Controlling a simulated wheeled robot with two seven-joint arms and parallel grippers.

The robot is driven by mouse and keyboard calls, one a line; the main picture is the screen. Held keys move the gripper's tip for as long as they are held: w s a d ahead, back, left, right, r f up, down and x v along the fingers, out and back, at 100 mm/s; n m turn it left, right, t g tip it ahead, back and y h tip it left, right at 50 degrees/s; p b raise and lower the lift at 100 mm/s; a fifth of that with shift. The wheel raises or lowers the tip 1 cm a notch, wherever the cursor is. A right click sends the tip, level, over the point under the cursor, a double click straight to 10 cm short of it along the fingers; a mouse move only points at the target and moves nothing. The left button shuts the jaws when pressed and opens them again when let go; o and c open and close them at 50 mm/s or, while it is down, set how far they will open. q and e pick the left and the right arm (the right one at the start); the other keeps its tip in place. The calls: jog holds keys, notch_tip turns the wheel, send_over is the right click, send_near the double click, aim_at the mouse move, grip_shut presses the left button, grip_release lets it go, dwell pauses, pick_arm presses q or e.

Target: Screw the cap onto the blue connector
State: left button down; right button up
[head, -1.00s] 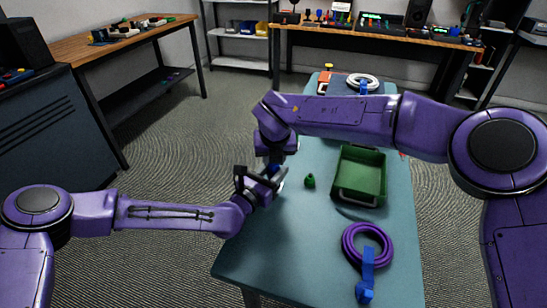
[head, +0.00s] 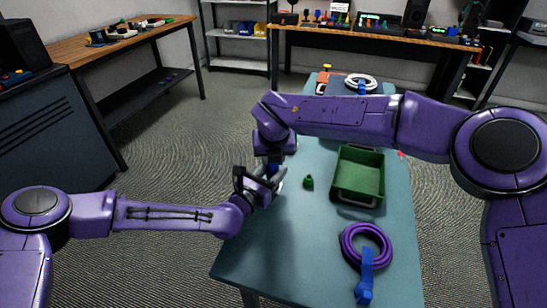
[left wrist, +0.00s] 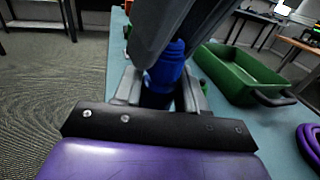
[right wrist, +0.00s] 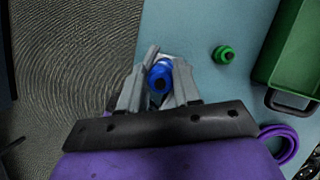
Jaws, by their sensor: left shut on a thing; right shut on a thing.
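The blue connector (left wrist: 165,72) stands roughly upright between the fingers of my left gripper (head: 262,184), which is shut on it above the table's left edge. My right gripper (right wrist: 158,78) comes down from above and is shut on a blue piece (right wrist: 160,76) with a dark round centre, seen end-on between its fingers. This seems to be the cap, in line with the connector. The two grippers meet closely, and the grey fingers hide the joint. I cannot tell how far the cap sits on the connector.
A green fitting (head: 308,183) lies on the blue-grey table (head: 290,235), left of a green bin (head: 345,197). A purple cable coil (head: 347,240) with a blue strap lies at the near right. A white coil (head: 372,80) lies at the far end.

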jog(key=shift+s+d+f, duration=0.1)
jog(key=shift+f, duration=0.6)
dwell(0.6)
jog(key=o, duration=0.7)
jog(key=shift+v, duration=2.15)
jog(key=c, duration=0.5)
jog(key=shift+r, duration=0.1)
